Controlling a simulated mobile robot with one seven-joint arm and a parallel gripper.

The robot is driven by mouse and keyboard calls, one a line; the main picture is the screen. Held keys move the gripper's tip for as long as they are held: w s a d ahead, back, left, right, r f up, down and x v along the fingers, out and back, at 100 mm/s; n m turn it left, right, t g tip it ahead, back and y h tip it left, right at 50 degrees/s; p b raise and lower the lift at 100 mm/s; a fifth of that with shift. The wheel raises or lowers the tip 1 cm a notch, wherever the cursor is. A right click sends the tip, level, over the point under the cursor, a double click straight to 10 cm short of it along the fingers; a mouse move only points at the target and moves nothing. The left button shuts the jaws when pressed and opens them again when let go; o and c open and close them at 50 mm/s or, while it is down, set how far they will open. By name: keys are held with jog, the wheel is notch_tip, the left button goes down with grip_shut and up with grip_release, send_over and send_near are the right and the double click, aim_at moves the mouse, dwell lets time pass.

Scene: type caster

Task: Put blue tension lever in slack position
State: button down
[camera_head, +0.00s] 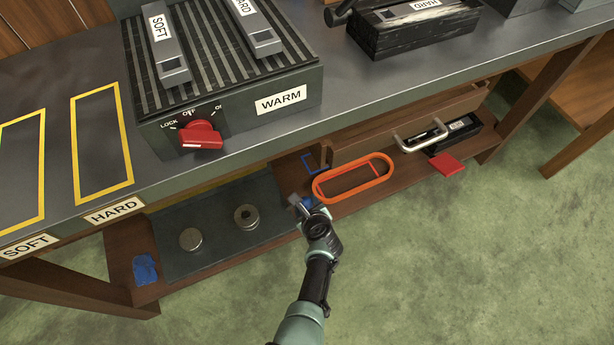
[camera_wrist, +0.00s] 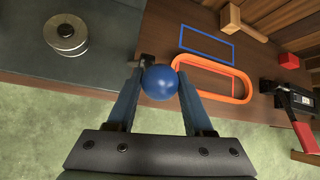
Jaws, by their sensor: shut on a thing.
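The blue tension lever shows in the wrist view as a round blue knob (camera_wrist: 159,82) between my fingertips. A dark bracket beside the knob is partly hidden. My gripper (camera_wrist: 157,90) is shut on the knob, one finger on each side. In the head view my gripper (camera_head: 306,207) reaches down to the lower shelf, just left of the orange loop, and covers most of the blue knob. I cannot tell the lever's exact angle.
An orange loop (camera_head: 321,195) lies right of my gripper, near a blue outlined rectangle (camera_wrist: 207,43). Metal discs (camera_head: 246,217) sit on a dark plate to the left. The workbench (camera_head: 350,110) overhangs the shelf.

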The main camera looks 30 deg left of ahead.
jog(key=shift+w+a+r, duration=0.1)
dwell(0.3)
jog(key=shift+c, duration=1.5)
grip_release()
jog(key=p+v, duration=0.9)
jog(key=v, duration=0.4)
jog(key=shift+p, duration=0.4)
